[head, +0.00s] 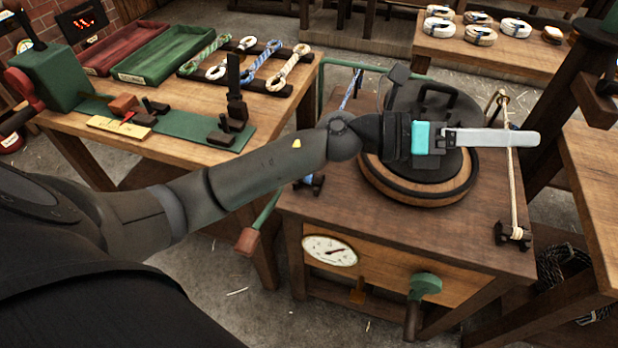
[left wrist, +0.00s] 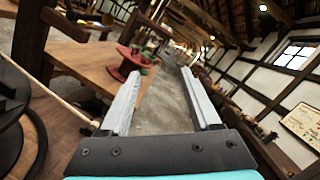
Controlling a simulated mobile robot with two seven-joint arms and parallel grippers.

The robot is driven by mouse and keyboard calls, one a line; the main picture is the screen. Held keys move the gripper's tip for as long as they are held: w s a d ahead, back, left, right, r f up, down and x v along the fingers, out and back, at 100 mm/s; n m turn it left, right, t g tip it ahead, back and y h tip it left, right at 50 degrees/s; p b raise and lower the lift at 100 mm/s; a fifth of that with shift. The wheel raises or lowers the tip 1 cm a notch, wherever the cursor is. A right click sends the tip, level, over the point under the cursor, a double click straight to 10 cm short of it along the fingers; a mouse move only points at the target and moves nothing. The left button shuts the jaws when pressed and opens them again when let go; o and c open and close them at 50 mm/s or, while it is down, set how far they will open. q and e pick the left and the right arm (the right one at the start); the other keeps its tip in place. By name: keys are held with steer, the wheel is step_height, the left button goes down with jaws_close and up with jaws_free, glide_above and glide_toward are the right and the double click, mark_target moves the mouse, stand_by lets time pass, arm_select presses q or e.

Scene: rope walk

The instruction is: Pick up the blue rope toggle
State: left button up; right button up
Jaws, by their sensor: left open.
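The blue rope toggle (head: 262,62) lies on a dark rack on the back left table, between a pale toggle (head: 231,58) and a cream one (head: 289,67). My left arm reaches across the middle of the head view. My left gripper (head: 532,138) is over the small wooden bench, pointing right, well away from the blue toggle. In the left wrist view my left gripper (left wrist: 162,74) is open, with nothing between its two fingers. The blue toggle does not show in that view. My right gripper is not in view.
The bench carries a round black-topped turntable (head: 418,190) under my gripper and a taut cord (head: 512,180) at its right. Green (head: 160,55) and red (head: 120,45) trays stand left of the rack. Coiled ropes (head: 480,35) lie on the back right table. A red reel (left wrist: 130,62) stands ahead.

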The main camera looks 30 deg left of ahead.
arm_select(q)
step_height(320, 180, down, 5)
steer(key=a+m+g+y, duration=0.1)
steer(key=m+g+y, duration=0.25)
steer(key=m, duration=0.25)
steer(key=m+g+y, duration=0.4)
steer(key=g+y, duration=0.1)
steer(key=y, duration=0.9)
glide_above(309, 179)
step_height(309, 179, down, 10)
steer(key=f, duration=0.2)
steer(key=f+b, duration=0.1)
steer(key=f, duration=0.1)
steer(key=f+b, duration=0.1)
steer(key=f, duration=0.1)
steer(key=shift+w+a, duration=0.15)
steer(key=shift+w, duration=0.15)
steer(key=shift+f+b, duration=0.8)
steer(key=shift+f, duration=0.75)
steer(key=shift+w+f+b, duration=0.1)
steer(key=shift+f+b, duration=0.5)
steer(key=shift+f, duration=0.95)
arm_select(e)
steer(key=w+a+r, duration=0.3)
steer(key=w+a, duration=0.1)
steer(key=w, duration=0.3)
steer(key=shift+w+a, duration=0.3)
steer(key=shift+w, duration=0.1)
